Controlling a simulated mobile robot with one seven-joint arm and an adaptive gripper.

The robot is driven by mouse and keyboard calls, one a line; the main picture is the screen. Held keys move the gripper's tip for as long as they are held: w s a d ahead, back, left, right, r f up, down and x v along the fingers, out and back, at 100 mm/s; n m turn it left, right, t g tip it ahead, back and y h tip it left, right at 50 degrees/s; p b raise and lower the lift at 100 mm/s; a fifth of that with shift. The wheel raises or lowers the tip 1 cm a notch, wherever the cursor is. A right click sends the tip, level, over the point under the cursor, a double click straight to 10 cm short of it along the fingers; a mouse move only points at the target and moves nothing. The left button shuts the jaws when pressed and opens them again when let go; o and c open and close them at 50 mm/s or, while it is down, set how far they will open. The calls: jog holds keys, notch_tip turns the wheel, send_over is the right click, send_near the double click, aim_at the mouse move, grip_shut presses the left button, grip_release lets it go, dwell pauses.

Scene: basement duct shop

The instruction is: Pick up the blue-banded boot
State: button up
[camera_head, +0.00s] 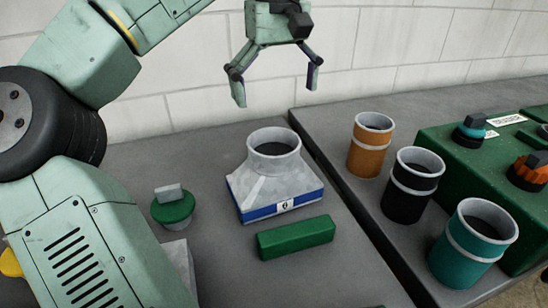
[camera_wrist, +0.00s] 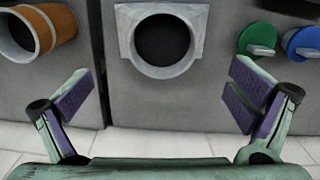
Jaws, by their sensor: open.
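The blue-banded boot (camera_head: 262,180) is a grey sheet-metal piece with a round open collar on a flared square base. A blue band with a small white label runs along its lower edge. It stands upright on the grey bench, collar up. In the wrist view the boot (camera_wrist: 126,30) is at the top centre, seen from above, its band not visible. My gripper (camera_head: 276,88) is open and empty, raised well above the bench, with the boot below it in the head view. In the wrist view its fingers (camera_wrist: 158,97) are spread wide, apart from the boot.
A green block (camera_head: 296,237) lies just in front of the boot. A green-topped knob piece (camera_head: 173,207) stands left of it. Orange (camera_head: 367,158), black (camera_head: 401,207) and teal (camera_head: 462,262) cylinders stand right, beside a green box (camera_head: 447,152). A white block wall is behind.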

aim_at(275, 142)
notch_tip(275, 142, down, 5)
jog(key=shift+f+b, duration=0.1)
jog(key=shift+b, duration=0.25)
jog(key=shift+a+f+p, duration=0.15)
jog(key=shift+f+p, duration=0.15)
jog(key=shift+f, duration=1.05)
jog(key=shift+a+f+p, duration=0.1)
jog(key=shift+f+p, duration=0.15)
jog(key=shift+f, duration=1.1)
jog(key=c, duration=1.9)
